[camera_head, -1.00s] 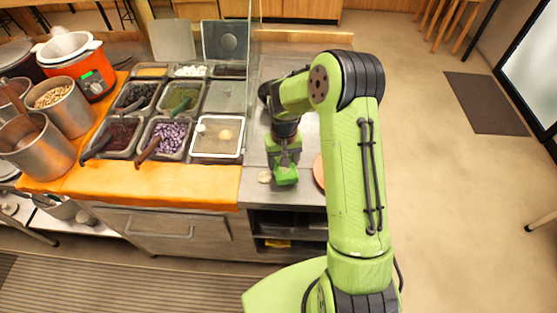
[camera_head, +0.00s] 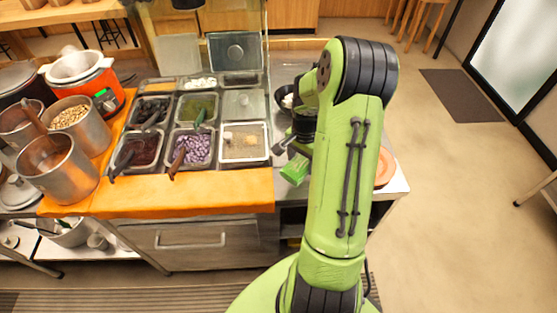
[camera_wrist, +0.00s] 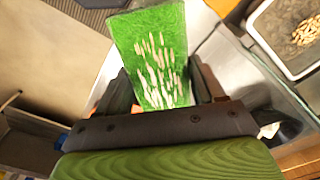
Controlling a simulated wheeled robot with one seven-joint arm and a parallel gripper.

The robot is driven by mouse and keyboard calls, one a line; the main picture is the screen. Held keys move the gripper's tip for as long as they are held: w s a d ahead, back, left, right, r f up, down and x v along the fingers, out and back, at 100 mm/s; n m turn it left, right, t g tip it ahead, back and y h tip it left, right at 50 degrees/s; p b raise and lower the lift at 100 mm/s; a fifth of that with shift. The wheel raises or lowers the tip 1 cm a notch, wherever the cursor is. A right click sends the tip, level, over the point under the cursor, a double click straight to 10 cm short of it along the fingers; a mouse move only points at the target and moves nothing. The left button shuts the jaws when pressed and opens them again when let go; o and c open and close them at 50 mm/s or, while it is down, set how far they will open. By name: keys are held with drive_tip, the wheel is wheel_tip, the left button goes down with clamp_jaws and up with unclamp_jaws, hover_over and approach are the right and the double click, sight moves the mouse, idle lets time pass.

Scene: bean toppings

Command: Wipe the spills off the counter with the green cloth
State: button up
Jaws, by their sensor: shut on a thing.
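My gripper (camera_wrist: 158,98) is shut on the green cloth (camera_wrist: 150,45), which sticks out past the fingers in the wrist view. Pale, grain-like marks cover the middle of the cloth. In the head view the cloth (camera_head: 295,170) shows as a small, tilted green piece beside my arm, near the front of the steel counter (camera_head: 397,187). I cannot tell whether it touches the counter. My arm hides much of the counter, and I cannot make out a spill on the part that shows.
Topping trays (camera_head: 243,160) stand left of my gripper behind an orange counter strip (camera_head: 170,195). A clear glass panel (camera_wrist: 262,70) runs close to my gripper. A round orange plate (camera_head: 385,168) lies right of my arm. A dark bowl (camera_head: 284,98) stands behind.

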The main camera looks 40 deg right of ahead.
drive_tip(key=shift+s+d+f, duration=0.15)
drive_tip(key=shift+d+f, duration=0.1)
wheel_tip(320, 180, down, 6)
drive_tip(key=b, duration=0.4)
drive_tip(key=shift+d+r+b, duration=0.1)
drive_tip(key=shift+r+b, duration=0.1)
drive_tip(key=shift+b, duration=0.1)
drive_tip(key=shift+f+b, duration=0.4)
drive_tip(key=shift+f, duration=0.1)
idle(0.3)
